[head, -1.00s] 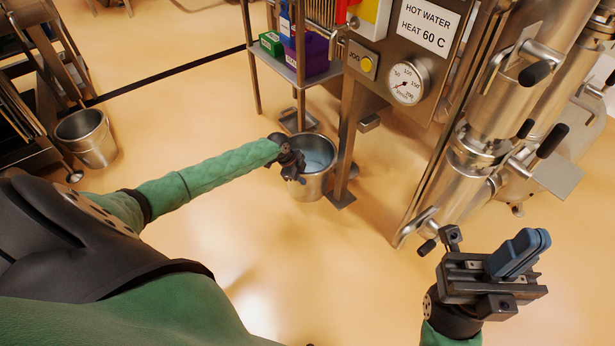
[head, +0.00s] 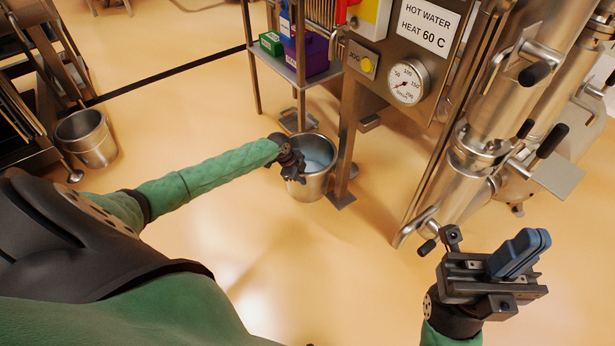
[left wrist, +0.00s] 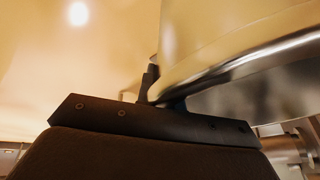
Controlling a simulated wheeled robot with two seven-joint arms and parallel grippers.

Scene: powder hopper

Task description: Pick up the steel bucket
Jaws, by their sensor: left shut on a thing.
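The steel bucket (head: 317,185) is a round, open metal pail with pale bluish-white contents, beside a leg of the hot water machine. My left gripper (head: 291,164) is shut on its near left rim. The bucket looks upright; whether its bottom touches the floor is hard to tell. In the left wrist view the bucket's shiny curved rim (left wrist: 255,62) runs up to the right from the dark gripper finger (left wrist: 152,85). My right gripper (head: 500,278) is away at the lower right, with a blue-grey piece at its jaws; its opening is unclear.
A second metal pail (head: 87,138) stands on the floor at the left beside a dark rack. A shelf (head: 283,68) with green and purple boxes stands behind the bucket. Steel pipework (head: 470,160) rises on the right. Open floor lies in front of the bucket.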

